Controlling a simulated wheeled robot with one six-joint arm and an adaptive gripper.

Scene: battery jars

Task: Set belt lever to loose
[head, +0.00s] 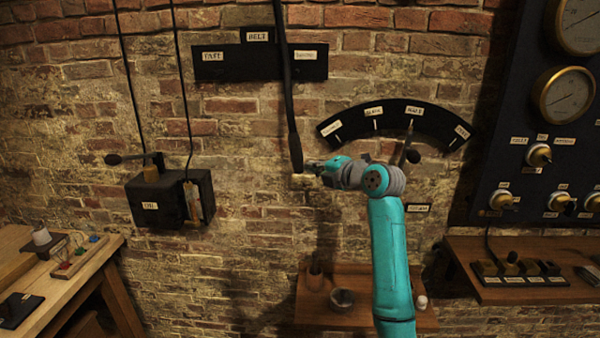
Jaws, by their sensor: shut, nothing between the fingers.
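The belt lever (286,95) is a long black bar hanging down the brick wall in front of a dark plate (228,69) labelled BELT. The plate has a FAST label at left and another label at right, too small to read surely. The bar crosses the plate just left of the right label, and its thicker handle end (295,152) hangs below. My gripper (301,171) is shut and empty at the lower tip of this handle, reaching in from the right. I cannot tell whether it touches the handle.
A curved black scale (392,122) with a pointer lever (408,143) is right of my gripper. A dark switch box (148,201) with cables hangs at left. A gauge panel (517,110) fills the right. A wooden shelf (385,317) with small pots is below. Bare brick lies between box and lever.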

